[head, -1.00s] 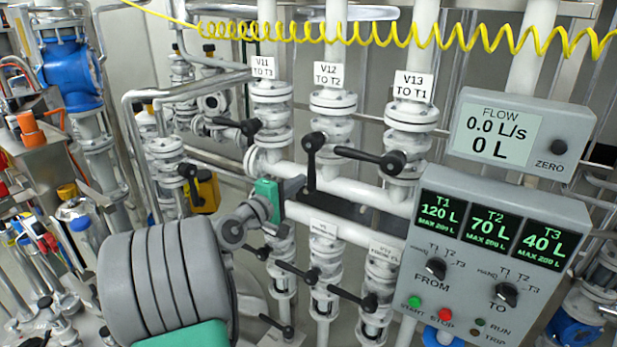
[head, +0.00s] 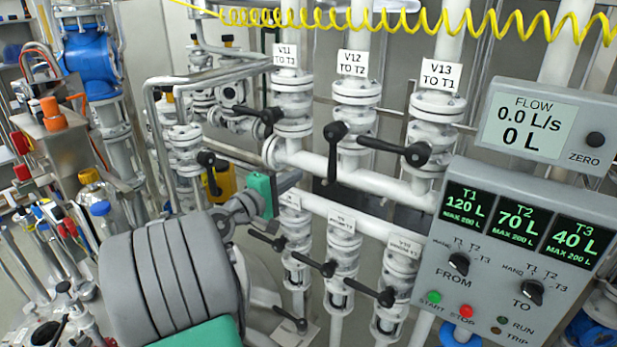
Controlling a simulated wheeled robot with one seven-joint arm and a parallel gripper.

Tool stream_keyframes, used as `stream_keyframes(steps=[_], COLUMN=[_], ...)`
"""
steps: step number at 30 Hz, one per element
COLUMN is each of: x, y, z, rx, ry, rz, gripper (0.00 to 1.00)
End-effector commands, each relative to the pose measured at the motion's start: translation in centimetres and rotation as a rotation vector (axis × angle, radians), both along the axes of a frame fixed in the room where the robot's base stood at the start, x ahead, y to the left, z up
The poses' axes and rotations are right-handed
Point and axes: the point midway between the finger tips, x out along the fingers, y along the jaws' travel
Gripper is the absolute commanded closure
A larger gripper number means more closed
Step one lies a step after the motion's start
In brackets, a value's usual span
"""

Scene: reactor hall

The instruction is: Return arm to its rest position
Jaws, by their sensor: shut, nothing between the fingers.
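My gripper (head: 284,183) is shut and empty at the end of my grey and green arm, left of centre in the head view. It points right, toward the white pipework, and appears in front of the pipe below valve V11. I cannot tell the exact gap between its tip and the pipe. My large grey arm link fills the lower left and hides what lies behind it.
Valves V11 (head: 292,108), V12 (head: 356,94) and V13 (head: 437,105) carry black handles. A control panel (head: 440,262) and a flow display (head: 570,85) stand at right. A yellow coiled hose (head: 400,24) hangs above. Tools and fittings crowd the left.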

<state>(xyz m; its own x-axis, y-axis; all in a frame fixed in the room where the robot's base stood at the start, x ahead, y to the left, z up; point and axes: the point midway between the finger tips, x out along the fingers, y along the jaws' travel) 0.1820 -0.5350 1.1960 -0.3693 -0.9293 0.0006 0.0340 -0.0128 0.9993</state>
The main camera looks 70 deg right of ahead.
Motion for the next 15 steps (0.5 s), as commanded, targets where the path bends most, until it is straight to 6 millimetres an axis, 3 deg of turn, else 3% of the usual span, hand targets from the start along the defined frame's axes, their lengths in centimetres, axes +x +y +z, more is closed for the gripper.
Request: stream_keyframes(steps=[3, 6, 12, 15], x=[1.6, 2.3, 2.4, 1.9], y=[2.9, 4.4, 5.2, 5.4], z=[-0.3, -0.2, 0.0, -0.6], rx=[-0.002, -0.001, -0.004, -0.02], ry=[-0.003, -0.003, -0.011, -0.122], rz=[0.013, 0.014, 0.008, -0.015], gripper=[1.0, 1.0, 1.0, 1.0])
